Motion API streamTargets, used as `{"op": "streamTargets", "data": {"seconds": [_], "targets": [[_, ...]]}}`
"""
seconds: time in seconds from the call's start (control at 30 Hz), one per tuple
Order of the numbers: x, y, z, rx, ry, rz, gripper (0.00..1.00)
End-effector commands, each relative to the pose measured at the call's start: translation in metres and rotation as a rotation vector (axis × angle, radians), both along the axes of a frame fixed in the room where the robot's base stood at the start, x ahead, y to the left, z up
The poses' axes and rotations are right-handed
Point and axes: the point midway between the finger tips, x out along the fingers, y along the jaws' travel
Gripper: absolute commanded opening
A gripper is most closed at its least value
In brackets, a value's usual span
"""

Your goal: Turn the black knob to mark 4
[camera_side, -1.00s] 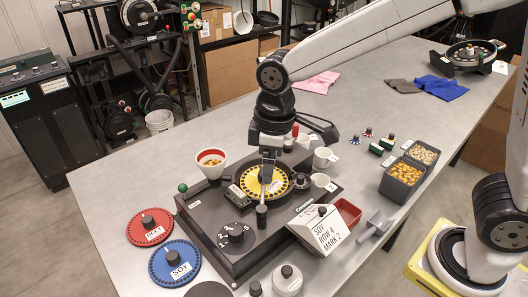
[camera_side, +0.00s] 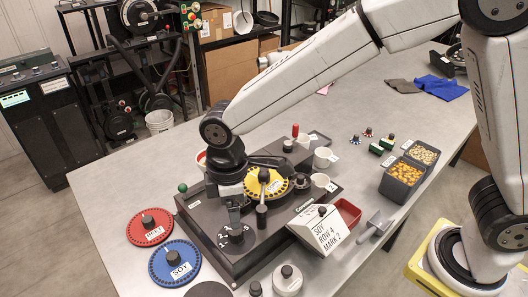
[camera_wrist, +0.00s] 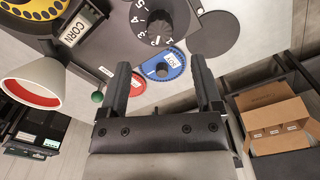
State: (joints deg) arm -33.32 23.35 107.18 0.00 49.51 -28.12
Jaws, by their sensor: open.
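The black knob (camera_side: 236,235) stands on a round black dial with white numbers, on the front left of the black machine base. In the wrist view the knob (camera_wrist: 160,22) shows at the top, with numbers around its edge; I cannot tell which mark it points to. My gripper (camera_side: 235,210) hangs over the knob, pointing down, and partly hides it in the side view. In the wrist view my gripper (camera_wrist: 160,63) is open, with nothing between its fingers. Whether the fingers reach down beside the knob is unclear.
The yellow disc (camera_side: 273,184) sits in the machine just behind my gripper. A card (camera_side: 320,230) reading SOY, ROW 4, MARK 2 stands to the right. Red disc (camera_side: 149,227) and blue disc (camera_side: 174,264) lie to the left.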

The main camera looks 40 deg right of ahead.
Motion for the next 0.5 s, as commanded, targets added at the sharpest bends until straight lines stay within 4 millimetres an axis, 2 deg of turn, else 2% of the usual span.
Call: {"op": "streamTargets", "data": {"seconds": [0.27,0.5], "targets": [[0.0,0.0,-0.009,0.0,0.0,-0.001,0.83],[0.0,0.0,-0.036,-0.001,0.002,-0.001,0.83]]}}
